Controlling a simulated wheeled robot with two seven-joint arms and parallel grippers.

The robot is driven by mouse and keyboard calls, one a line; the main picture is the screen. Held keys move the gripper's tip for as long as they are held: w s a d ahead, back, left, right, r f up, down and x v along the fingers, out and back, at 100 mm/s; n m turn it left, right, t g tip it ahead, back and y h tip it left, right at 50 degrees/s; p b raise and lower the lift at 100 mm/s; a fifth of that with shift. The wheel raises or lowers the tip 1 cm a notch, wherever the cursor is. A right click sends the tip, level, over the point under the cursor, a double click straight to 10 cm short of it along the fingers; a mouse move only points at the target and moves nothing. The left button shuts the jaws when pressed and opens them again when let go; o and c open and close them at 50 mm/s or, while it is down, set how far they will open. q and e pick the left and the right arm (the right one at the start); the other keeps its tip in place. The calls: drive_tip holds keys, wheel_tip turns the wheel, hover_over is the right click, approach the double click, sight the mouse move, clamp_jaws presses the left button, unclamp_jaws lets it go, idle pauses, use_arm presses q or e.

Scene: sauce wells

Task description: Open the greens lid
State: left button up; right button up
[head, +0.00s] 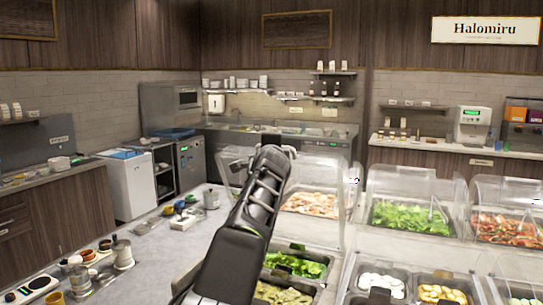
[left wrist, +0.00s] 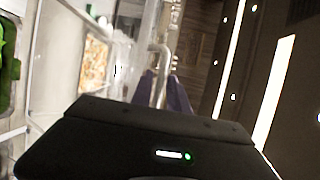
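My left arm rises through the middle of the head view, and my left gripper (head: 284,152) is at its far end, at a clear raised lid over a tub of orange-pink food (head: 310,204). In the left wrist view my left gripper's dark purple fingers (left wrist: 163,92) lie close on both sides of a pale bar handle (left wrist: 160,55). They appear shut on it. A clear lid panel (left wrist: 124,48) is beside the handle. Leafy greens (head: 410,218) lie under another clear lid (head: 415,184) to the right. My arm hides part of the counter. My right gripper is not in view.
Nearer tubs hold more greens (head: 296,264) and egg halves (head: 382,284). Another covered tub (head: 507,229) stands at the far right. Pots and cups (head: 122,253) stand on the left counter.

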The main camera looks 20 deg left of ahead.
use_arm(q)
drive_tip(key=b+v, duration=0.3)
drive_tip(key=v, duration=0.2)
drive_tip(key=shift+f, duration=0.1)
idle(0.4)
